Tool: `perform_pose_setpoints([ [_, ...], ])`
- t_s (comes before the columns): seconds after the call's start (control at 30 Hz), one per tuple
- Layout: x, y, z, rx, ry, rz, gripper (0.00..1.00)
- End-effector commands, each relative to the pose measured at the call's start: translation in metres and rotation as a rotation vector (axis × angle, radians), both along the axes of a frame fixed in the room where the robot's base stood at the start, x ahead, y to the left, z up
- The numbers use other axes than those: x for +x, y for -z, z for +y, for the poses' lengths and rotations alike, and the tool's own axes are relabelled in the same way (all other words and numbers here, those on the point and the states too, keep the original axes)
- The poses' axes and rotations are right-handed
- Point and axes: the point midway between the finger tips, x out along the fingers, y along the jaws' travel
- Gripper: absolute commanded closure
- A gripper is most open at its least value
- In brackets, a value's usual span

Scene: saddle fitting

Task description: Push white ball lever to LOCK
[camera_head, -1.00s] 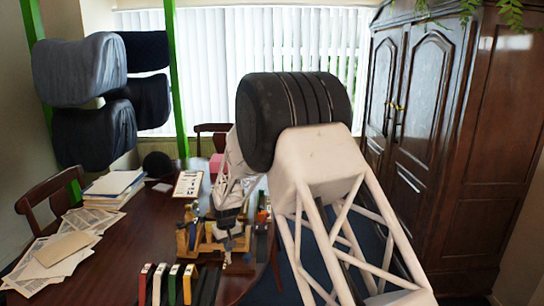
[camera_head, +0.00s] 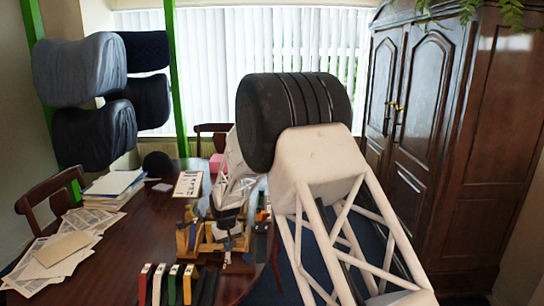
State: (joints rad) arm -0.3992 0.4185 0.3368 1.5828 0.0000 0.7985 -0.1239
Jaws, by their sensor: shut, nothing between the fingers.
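A wooden fixture (camera_head: 187,236) stands on the dark table, with yellowish wood parts and several small metal and pale parts. My gripper (camera_head: 227,222) points down over the middle of this fixture, close above it or touching it; I cannot tell which. Its fingers look shut, with nothing seen between them. The white ball lever and any LOCK mark are too small, or hidden by my gripper and arm, to make out. My wrist and arm cover the fixture's back right side.
Several coloured strips (camera_head: 172,286) stand at the table's front edge. A printed card (camera_head: 188,184), a book stack (camera_head: 113,184) and loose papers (camera_head: 62,245) lie behind and left. The table (camera_head: 130,232) is bare left of the fixture. A wooden cabinet (camera_head: 430,130) stands at right.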

Motion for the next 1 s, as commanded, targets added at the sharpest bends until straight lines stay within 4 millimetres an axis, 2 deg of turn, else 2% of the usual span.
perform_pose_setpoints([
  [0.03, -0.004, 0.015, -0.002, -0.007, -0.001, 0.016, 1.00],
  [0.53, -0.003, 0.015, -0.002, -0.008, -0.001, 0.017, 1.00],
  [0.77, -0.002, 0.008, -0.002, -0.007, 0.000, 0.017, 1.00],
  [1.0, 0.000, -0.011, -0.001, -0.005, 0.000, 0.012, 1.00],
])
